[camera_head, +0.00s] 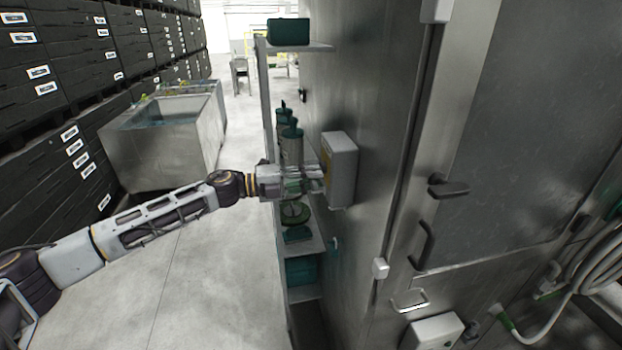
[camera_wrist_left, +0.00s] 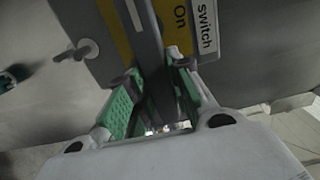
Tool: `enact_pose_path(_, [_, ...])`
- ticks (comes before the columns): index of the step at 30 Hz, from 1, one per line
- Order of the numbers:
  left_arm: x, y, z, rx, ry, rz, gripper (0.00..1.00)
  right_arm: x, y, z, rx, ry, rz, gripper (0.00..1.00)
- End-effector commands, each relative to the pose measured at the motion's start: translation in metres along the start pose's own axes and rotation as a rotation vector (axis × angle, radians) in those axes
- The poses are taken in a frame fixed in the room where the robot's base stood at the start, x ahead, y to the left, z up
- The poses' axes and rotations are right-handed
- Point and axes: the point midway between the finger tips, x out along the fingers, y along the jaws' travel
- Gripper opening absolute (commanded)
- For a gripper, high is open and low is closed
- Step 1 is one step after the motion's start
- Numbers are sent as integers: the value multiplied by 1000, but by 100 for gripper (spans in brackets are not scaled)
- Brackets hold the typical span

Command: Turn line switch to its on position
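The line switch is a pale grey box (camera_head: 343,168) on the steel wall, seen from its side in the head view. A long grey lever (camera_wrist_left: 150,45) crosses the plate. My left gripper (camera_head: 316,180) is at the front of the box. In the wrist view its green-padded fingers (camera_wrist_left: 154,70) stand on either side of the lever, apart, with narrow gaps beside it. The lever's lower end is dark and partly hidden. My right gripper is out of view.
A narrow shelf (camera_head: 312,247) with green containers stands just behind my left gripper. Steel basins (camera_head: 165,150) and stacked black crates (camera_head: 75,60) are at the left. A steel door with handles (camera_head: 448,187) is at the right. The floor at lower left is clear.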

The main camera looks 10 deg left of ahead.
Motion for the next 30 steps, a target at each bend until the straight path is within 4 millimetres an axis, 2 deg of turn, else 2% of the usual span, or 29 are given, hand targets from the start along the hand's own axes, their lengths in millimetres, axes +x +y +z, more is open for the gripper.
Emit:
enact_pose_path(3, [0, 0, 0, -1, 0, 1, 0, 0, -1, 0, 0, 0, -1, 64])
enact_pose_path(17, [0, 2, 0, 19, 0, 0, 0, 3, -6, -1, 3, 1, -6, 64])
enact_pose_path(30, [0, 12, 1, 176, 0, 0, 0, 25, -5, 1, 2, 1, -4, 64])
